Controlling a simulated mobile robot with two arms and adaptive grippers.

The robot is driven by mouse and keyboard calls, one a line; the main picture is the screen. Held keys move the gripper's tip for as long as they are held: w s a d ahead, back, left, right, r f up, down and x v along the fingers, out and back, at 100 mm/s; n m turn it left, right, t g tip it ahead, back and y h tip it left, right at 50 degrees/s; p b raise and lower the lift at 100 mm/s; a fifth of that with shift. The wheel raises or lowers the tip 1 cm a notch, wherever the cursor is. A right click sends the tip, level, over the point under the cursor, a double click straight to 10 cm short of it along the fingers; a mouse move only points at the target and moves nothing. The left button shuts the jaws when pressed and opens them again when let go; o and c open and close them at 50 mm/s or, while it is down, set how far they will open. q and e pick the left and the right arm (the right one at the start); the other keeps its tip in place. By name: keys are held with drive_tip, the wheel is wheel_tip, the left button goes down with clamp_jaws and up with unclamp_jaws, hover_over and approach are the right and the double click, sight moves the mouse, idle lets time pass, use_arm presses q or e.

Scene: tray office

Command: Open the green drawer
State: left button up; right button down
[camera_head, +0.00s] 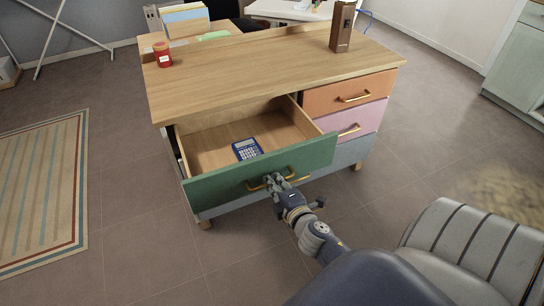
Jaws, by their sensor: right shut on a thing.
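The green drawer (225,189) stands pulled out from the left side of the wooden desk (250,62), with its wooden inside showing. A blue calculator (247,149) lies on the drawer's floor, near its front. The drawer's brass handle (256,187) is on the green front. My right gripper (274,181) is shut on this handle, at its right part; the fingers partly cover it. My left gripper is not in view.
Orange (335,95) and pink (349,124) drawers are shut on the desk's right side. A red jar (162,55) and a brown box-like object (342,27) stand on the desktop. A grey seat (470,245) is at lower right. A striped rug (42,195) lies left; the floor between is clear.

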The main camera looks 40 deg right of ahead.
drive_tip(key=c, duration=2)
unclamp_jaws()
drive_tip(key=v, duration=1.2)
